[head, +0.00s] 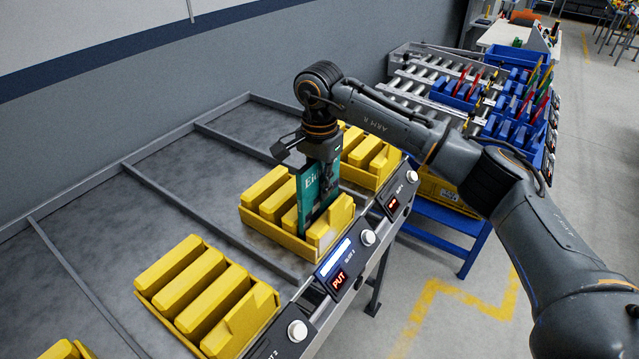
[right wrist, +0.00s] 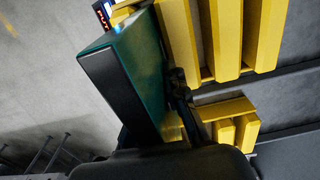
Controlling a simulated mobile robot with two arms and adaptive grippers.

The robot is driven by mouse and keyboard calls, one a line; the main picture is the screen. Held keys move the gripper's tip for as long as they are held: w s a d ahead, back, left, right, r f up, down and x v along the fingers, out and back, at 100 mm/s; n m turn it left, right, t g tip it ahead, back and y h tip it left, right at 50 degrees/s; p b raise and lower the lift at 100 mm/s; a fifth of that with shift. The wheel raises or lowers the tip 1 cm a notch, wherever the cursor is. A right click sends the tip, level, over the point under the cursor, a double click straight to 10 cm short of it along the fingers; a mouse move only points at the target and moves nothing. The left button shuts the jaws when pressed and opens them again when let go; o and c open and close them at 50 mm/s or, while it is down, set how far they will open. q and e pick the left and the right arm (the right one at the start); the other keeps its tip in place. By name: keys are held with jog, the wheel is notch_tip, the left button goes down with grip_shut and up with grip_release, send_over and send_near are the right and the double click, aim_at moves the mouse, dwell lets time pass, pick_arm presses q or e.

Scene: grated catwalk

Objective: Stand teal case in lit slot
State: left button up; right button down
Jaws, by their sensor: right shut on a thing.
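The teal case (head: 308,192) is upright in the head view, its lower part down among the dividers of the middle yellow slotted bin (head: 275,233). My right gripper (head: 320,172) is shut on the case from above. The lit slot's panel (head: 337,268), with a bright display and a red "PUT" sign, is on the table edge in front of that bin. In the right wrist view the teal case (right wrist: 150,65) fills the middle, beside the yellow dividers (right wrist: 205,40). Whether its bottom touches the bin floor is hidden. My left gripper is not in view.
Another yellow bin (head: 208,300) stands nearer on the grey table, and one more (head: 372,155) stands behind the arm. Each has a button panel on the table edge. A roller rack with blue bins (head: 480,90) stands at the back right. The floor at right is clear.

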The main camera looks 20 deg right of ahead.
jog(key=shift+f+b, duration=0.75)
jog(key=shift+f, duration=0.4)
jog(key=c, duration=1.3)
grip_release()
jog(key=shift+o, duration=0.5)
jog(key=o, duration=0.3)
notch_tip(320, 180, up, 8)
jog(key=p, duration=0.4)
